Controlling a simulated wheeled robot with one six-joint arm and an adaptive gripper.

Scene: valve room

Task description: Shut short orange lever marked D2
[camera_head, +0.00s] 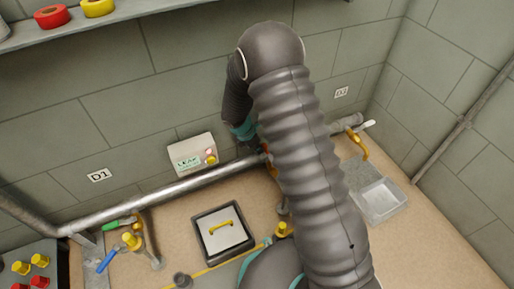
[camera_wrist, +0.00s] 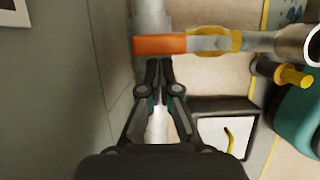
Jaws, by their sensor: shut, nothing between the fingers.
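In the wrist view, a short orange lever (camera_wrist: 160,45) lies across the grey pipe (camera_wrist: 152,15), with a grey shank and a yellow collar to its right. My gripper (camera_wrist: 158,63) is shut and empty, its fingertips just below the orange part in that picture; I cannot tell if they touch. In the head view, my arm hides most of the lever, and only a bit of orange (camera_head: 267,150) shows at its left edge. A wall label (camera_head: 341,92), seemingly D2, is right of my arm. My fingertips are hidden there.
A control box (camera_head: 193,153) is on the wall above the pipe. Green (camera_head: 117,224) and blue (camera_head: 106,261) levers are left, near label D1 (camera_head: 99,175). A framed hatch (camera_head: 222,231) with a yellow handle lies in front. A metal tray (camera_head: 379,201) stands right.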

